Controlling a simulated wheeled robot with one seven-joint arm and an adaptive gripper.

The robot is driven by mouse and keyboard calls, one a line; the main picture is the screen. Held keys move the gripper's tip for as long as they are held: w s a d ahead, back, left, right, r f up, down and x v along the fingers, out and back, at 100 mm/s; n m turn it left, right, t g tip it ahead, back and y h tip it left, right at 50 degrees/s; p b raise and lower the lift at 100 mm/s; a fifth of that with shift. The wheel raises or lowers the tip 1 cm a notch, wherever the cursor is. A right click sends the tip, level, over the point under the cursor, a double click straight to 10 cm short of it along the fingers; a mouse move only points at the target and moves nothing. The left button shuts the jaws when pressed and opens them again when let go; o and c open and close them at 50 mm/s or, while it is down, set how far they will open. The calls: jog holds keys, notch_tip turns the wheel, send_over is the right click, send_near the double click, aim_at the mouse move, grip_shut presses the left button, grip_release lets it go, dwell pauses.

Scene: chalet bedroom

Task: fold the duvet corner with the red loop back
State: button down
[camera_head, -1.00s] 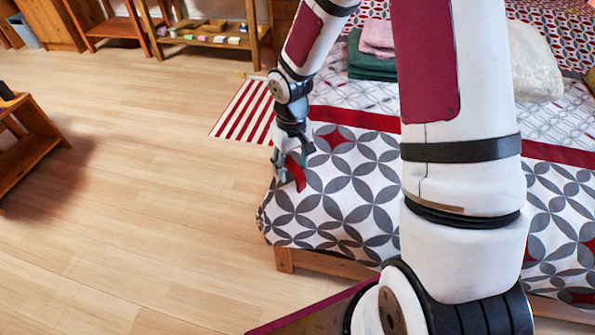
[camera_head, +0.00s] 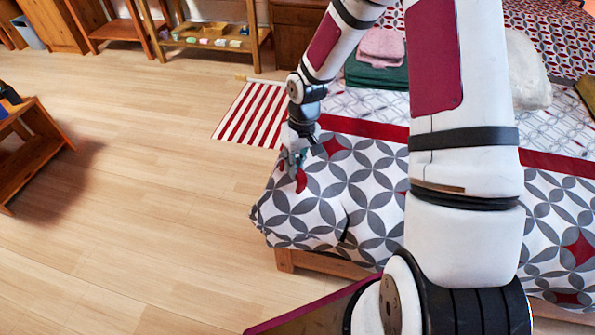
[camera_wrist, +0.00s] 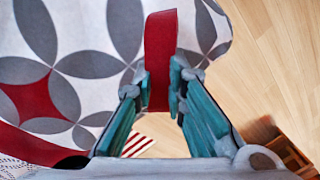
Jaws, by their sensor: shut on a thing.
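The duvet (camera_head: 365,195), white with grey petal shapes and red diamonds, hangs over the near left corner of the bed. Its red loop (camera_head: 301,180) shows just below my gripper (camera_head: 294,160). In the wrist view, the red loop (camera_wrist: 160,45) stands as a strap between the teal fingers of my gripper (camera_wrist: 162,78), which is shut on it. The duvet corner is drawn up towards the gripper, with folds hanging below and a bulge at the left edge. The duvet (camera_wrist: 85,65) also fills the upper left of the wrist view. My arm hides part of the bed.
A red-striped rug (camera_head: 250,115) lies left of the bed. A wooden stool (camera_head: 30,145) stands at far left and a low shelf (camera_head: 215,45) at the back. Folded green (camera_head: 375,75) and pink (camera_head: 382,45) cloths lie on the bed.

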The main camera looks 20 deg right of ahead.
jog(key=shift+d, duration=0.1)
jog(key=d+r+y+p, duration=0.1)
jog(key=p, duration=0.1)
jog(key=shift+d+r+p, duration=0.1)
jog(key=shift+d+p, duration=0.05)
jog(key=shift+p, duration=0.2)
jog(key=shift+w+d+r+y+p, duration=0.15)
jog(key=shift+d+r+y+p, duration=0.1)
jog(key=shift+d+y+p, duration=0.2)
jog(key=shift+a+f, duration=0.1)
